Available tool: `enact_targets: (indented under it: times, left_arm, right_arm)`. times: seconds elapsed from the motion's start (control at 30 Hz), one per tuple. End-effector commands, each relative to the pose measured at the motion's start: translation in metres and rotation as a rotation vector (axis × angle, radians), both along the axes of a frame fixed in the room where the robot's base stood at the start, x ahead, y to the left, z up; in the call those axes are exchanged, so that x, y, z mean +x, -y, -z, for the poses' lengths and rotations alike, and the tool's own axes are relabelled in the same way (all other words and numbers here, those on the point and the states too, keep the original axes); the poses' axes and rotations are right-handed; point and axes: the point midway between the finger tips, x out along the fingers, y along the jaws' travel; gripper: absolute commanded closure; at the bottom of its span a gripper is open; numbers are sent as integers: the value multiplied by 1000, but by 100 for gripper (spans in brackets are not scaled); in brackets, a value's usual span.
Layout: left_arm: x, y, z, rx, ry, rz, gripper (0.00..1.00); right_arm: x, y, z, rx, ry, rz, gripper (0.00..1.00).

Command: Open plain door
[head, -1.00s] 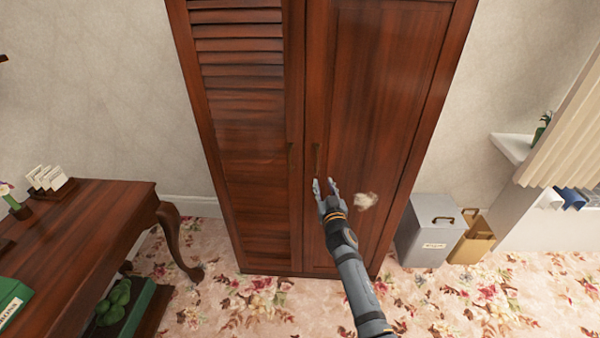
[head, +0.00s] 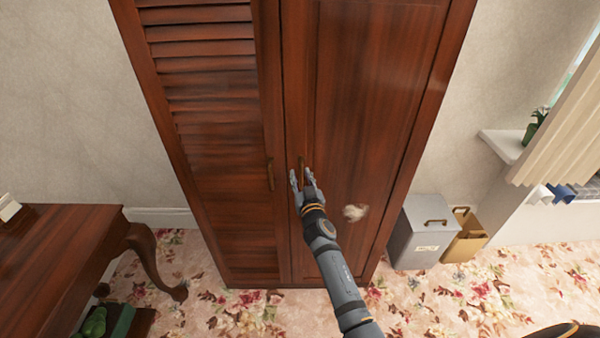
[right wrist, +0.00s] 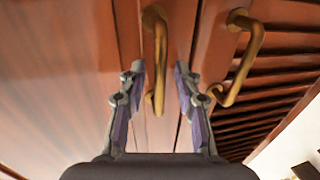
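The plain door (head: 365,110) is the smooth right-hand door of a tall dark-wood wardrobe, and it looks shut. Its brass handle (head: 302,165) stands upright near its left edge. My right gripper (head: 302,178) is open at this handle. In the right wrist view, the plain door's handle (right wrist: 157,60) rises between the two spread fingers (right wrist: 158,85), with a gap visible on both sides. The louvred door (head: 205,80) is beside it on the left, with its own handle (head: 270,174), also seen in the right wrist view (right wrist: 240,60). My left gripper is not in view.
A dark wooden desk (head: 60,240) stands at the left. A grey bin (head: 422,232) and a tan bag-like container (head: 465,240) stand right of the wardrobe. Floral carpet (head: 480,300) in front is open. A pale patch (head: 355,212) shows against the plain door.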

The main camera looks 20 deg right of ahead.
Motion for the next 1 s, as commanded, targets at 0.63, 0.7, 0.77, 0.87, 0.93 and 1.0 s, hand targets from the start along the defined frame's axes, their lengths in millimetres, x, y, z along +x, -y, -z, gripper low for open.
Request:
enact_targets:
  times: [0.63, 0.7, 0.77, 0.87, 0.93, 1.0]
  left_arm:
    - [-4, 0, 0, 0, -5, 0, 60]
    - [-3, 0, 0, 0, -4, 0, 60]
    - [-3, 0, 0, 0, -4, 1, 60]
    - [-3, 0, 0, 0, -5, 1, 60]
    - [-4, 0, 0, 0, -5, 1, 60]
    - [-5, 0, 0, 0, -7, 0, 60]
  right_arm:
    - [0, 0, 0, 0, 0, 0, 100]
    - [0, 0, 0, 0, 0, 0, 100]
    - [0, 0, 0, 0, 0, 0, 100]
    - [0, 0, 0, 0, -1, 0, 100]
    - [0, 0, 0, 0, -1, 0, 100]
    - [0, 0, 0, 0, -1, 0, 100]
